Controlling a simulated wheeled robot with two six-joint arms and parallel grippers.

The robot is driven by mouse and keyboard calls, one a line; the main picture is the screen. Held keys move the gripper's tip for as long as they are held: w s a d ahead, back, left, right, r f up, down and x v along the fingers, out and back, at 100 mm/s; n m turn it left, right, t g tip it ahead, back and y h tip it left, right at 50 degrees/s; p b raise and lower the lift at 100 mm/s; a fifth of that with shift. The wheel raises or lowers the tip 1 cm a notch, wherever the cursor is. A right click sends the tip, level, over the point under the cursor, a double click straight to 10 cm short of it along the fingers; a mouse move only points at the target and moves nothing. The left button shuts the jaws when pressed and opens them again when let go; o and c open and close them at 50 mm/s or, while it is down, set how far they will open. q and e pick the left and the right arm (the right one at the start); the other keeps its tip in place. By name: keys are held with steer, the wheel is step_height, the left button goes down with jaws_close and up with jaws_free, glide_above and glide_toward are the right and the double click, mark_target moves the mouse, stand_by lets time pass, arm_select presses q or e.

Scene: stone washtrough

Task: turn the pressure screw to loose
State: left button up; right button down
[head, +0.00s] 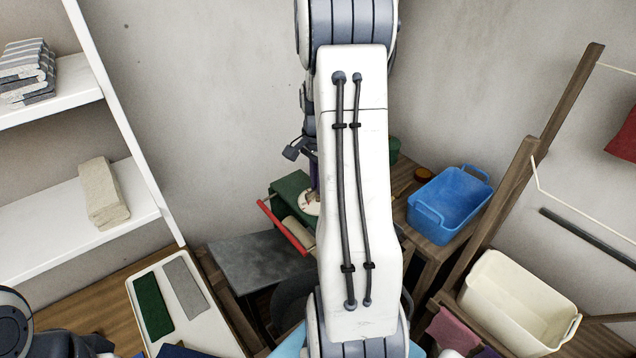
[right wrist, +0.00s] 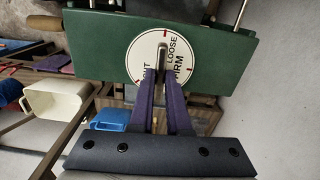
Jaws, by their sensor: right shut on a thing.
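The pressure screw's grey bar handle (right wrist: 162,56) stands at the middle of a round white dial (right wrist: 146,48) on the green press frame (right wrist: 220,52). The dial has red marks and the words LOOSE and FIRM; a third word is partly hidden. The bar lies upright in the right wrist view, its far end near the top red mark; I cannot tell which mark it points to. My right gripper (right wrist: 163,88) is shut on the bar handle. In the head view the dial (head: 308,203) is partly hidden by my right arm. My left gripper is out of view.
The press's red bar (head: 284,228) and pale roller (head: 299,235) face a grey table (head: 255,262). A blue tub (head: 450,203) and cream tub (head: 515,305) stand at right. White shelves (head: 70,219) and a tray (head: 211,325) are at left.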

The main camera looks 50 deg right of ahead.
steer(key=shift+m, duration=0.4)
steer(key=c, duration=0.9)
jaws_free()
step_height(320, 180, up, 11)
steer(key=shift+f+b, duration=0.2)
steer(key=shift+b, duration=0.9)
